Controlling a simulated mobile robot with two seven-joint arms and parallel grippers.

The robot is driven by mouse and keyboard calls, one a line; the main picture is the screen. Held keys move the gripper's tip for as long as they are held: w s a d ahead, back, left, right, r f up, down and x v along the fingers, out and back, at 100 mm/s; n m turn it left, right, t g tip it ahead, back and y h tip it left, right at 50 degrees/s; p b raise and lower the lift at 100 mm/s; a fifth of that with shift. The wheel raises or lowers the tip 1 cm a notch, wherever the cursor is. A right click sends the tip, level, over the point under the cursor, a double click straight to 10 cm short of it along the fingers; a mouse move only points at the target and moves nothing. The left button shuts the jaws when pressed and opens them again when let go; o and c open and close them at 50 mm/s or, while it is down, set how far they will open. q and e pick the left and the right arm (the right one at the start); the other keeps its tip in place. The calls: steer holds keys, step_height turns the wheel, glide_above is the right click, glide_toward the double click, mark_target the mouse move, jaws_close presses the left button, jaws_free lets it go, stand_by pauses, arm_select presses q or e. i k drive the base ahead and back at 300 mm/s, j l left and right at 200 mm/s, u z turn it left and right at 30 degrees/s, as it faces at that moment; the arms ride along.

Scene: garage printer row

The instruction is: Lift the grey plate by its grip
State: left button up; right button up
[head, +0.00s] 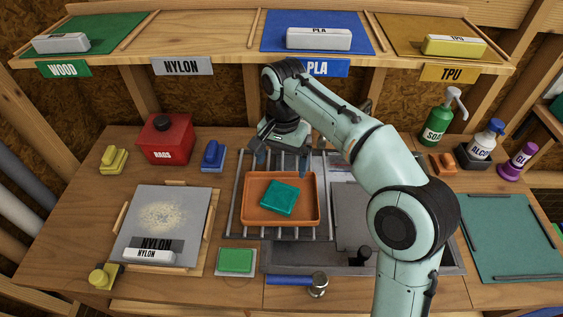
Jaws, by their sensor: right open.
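A flat grey plate (187,205) marked NYLON lies in a wooden frame at the left of the bench, with beige powder on it. A white block (146,254) labelled NYLON sits at its front edge. Another grey panel (350,215) lies in the metal basin, partly hidden by my right arm; a black knob-like piece (362,256) stands near its front edge. I cannot tell which one the task means. My right gripper (282,163) is open, pointing down at the back edge of the orange tray, apart from both grey pieces. My left gripper is out of view.
The orange tray (251,215) rests on metal bars with a teal block (279,198) in it. A red RAGS box (165,138) and blue brush (213,155) stand behind left. Bottles, including green soap (438,122), stand at right. A blue-handled hammer (290,281) lies in front.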

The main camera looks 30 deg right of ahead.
mark_target(162, 224)
steer(key=k, duration=1.5)
